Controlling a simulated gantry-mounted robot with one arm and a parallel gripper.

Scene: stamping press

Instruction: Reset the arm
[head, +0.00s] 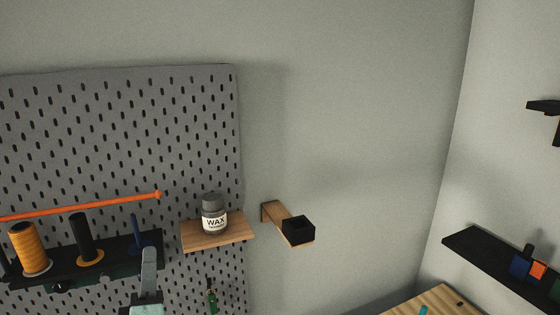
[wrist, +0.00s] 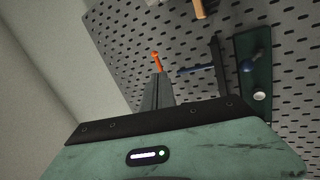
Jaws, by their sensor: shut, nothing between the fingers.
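My gripper (head: 149,255) shows at the bottom of the head view as a grey finger pair above a teal body. The rest of my arm is out of the head view.
The grey pegboard (head: 120,120) carries an orange rod (head: 90,206), a black shelf (head: 60,278) with an orange spool (head: 28,248), and a wooden shelf (head: 215,236) with a wax jar (head: 214,217). A black box (head: 298,231) sits on a wall bracket. The upper wall is clear.

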